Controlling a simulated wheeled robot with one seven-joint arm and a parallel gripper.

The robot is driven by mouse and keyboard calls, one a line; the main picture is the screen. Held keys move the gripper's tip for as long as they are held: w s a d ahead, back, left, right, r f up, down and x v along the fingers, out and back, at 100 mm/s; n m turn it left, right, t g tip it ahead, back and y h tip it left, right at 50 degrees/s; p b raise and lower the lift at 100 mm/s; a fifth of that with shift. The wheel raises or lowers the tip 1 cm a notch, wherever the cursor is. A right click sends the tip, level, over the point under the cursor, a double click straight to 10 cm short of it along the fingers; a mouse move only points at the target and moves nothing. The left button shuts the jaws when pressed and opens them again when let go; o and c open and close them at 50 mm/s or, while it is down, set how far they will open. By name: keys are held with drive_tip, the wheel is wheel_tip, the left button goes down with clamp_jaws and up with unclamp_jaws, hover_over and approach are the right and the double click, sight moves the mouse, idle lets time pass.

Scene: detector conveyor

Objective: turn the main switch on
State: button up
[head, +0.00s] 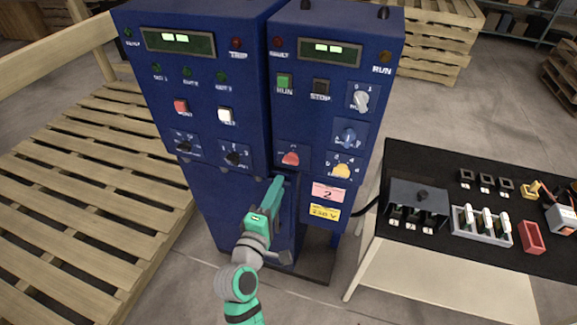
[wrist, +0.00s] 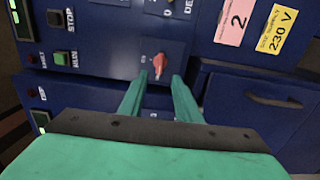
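A red rotary knob (head: 290,158) sits on a small blue plate low on the right-hand blue cabinet (head: 320,240). Its label is too small to read in the head view. In the wrist view the red knob (wrist: 158,63) appears between and just beyond my fingertips. My gripper (head: 279,179) is right below the knob in the head view. In the wrist view my gripper (wrist: 157,78) is open, one finger on each side of the knob, with nothing clearly held. Whether the fingers touch the knob I cannot tell. A grey-white knob (head: 361,98) marked 0 and 1 sits higher up.
Blue (head: 347,135) and yellow (head: 342,170) knobs sit near the red one. A second cabinet (head: 215,100) adjoins at left. A black-topped table (head: 450,170) stands right; wooden pallets (head: 90,190) lie left.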

sight(290, 163)
drive_tip(key=x, duration=1)
drive_tip(key=c, duration=0.7)
